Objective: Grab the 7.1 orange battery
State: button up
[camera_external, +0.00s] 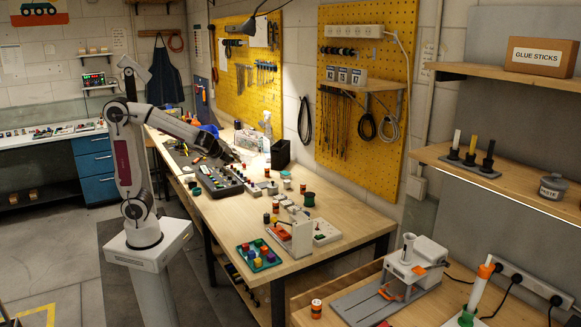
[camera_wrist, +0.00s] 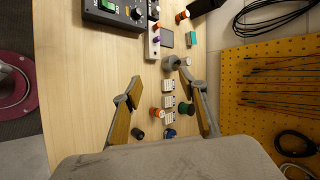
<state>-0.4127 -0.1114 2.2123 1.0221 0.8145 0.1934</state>
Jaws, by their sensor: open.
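Several small orange cylinders that look like batteries are in view; no 7.1 label is readable. In the wrist view one orange and white cylinder (camera_wrist: 157,113) stands between the spread fingers, beside a row of white blocks, and another (camera_wrist: 182,16) is at the top. In the external view an orange and dark cylinder (camera_external: 275,207) stands mid-table, and another (camera_external: 316,309) stands on the front bench. My gripper (camera_wrist: 160,78) is open, with nothing held between its fingers. In the external view its end is over the far part of the table, near the knob panel (camera_external: 222,181).
A dark box (camera_external: 281,154) stands at the back edge. A colourful tray (camera_external: 258,257) lies at the near end. Bare wood (camera_external: 345,208) is at the table's right. A yellow pegboard (camera_external: 365,90) rises behind.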

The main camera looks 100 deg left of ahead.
jog(key=w+a+f+m+g+y, duration=0.1)
jog(key=w+a+m+y, duration=0.15)
jog(key=a, duration=0.95)
jog(key=a+f+m+y, duration=0.1)
jog(key=a+f+m, duration=0.3)
jog(key=a, duration=0.4)
jog(key=a+f+m+y, duration=0.1)
jog(key=a+f+m, duration=0.3)
jog(key=a, duration=0.3)
jog(key=m, duration=0.3)
send_near(266, 171)
jog(key=shift+s+a+t, duration=0.2)
jog(key=shift+a+t, duration=0.1)
jog(key=shift+a, duration=0.35)
jog(key=shift+s+a+f+m, duration=0.1)
jog(key=shift+a+f+m, duration=0.25)
jog(key=shift+f, duration=0.1)
jog(key=shift+h, duration=0.25)
jog(key=shift+x, duration=1.2)
jog(key=shift+a, duration=0.2)
jog(key=shift+r+x, duration=0.15)
jog(key=shift+x, duration=1.05)
jog(key=shift+r+x, duration=0.1)
jog(key=shift+x, duration=1.15)
